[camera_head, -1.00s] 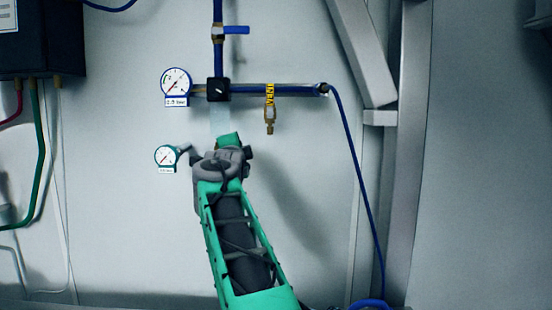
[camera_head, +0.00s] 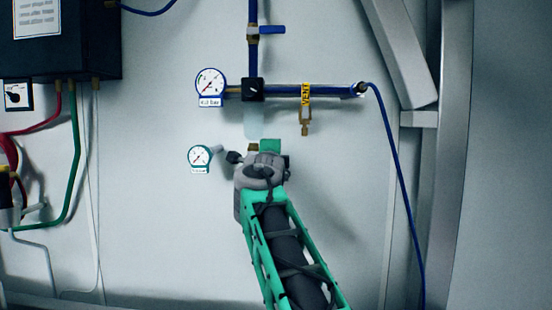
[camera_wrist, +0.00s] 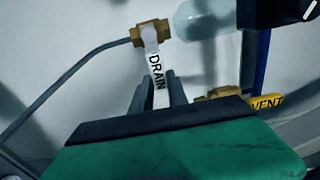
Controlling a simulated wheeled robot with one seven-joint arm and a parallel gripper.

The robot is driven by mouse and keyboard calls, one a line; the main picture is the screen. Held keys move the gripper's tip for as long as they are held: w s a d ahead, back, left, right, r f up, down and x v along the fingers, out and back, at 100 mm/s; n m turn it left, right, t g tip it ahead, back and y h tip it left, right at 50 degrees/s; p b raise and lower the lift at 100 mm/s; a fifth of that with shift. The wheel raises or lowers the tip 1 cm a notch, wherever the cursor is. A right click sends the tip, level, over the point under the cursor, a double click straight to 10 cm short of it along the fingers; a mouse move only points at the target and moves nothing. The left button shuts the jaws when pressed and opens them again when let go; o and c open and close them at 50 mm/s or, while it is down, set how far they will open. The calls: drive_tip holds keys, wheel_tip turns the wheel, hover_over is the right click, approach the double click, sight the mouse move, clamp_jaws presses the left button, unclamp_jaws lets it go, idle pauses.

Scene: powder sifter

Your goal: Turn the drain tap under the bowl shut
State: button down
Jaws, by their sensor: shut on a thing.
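The clear bowl (camera_head: 251,122) hangs under the black filter block on the wall pipe. The brass drain tap (camera_head: 253,147) shows just below it, partly hidden by my arm. In the wrist view, the drain tap's brass body (camera_wrist: 150,33) sits at the left end of the pale bowl (camera_wrist: 200,15). Its white lever marked DRAIN (camera_wrist: 156,68) runs from the body down between my fingers. My gripper (camera_wrist: 158,88) is shut on this lever, with one dark finger on each side. In the head view my fingertips are hidden.
A yellow VENT tag and brass fitting (camera_head: 305,118) hang to the right of the bowl. A blue-handled valve (camera_head: 268,30) is above. A pressure gauge (camera_head: 211,82) and a smaller gauge (camera_head: 200,157) are on the left. A blue hose (camera_head: 390,170) runs down on the right.

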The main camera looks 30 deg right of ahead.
drive_tip(key=c, duration=1.3)
unclamp_jaws()
drive_tip(key=b+v, duration=0.1)
drive_tip(key=v, duration=0.6)
drive_tip(key=shift+s+a, duration=0.2)
drive_tip(key=shift+s, duration=0.15)
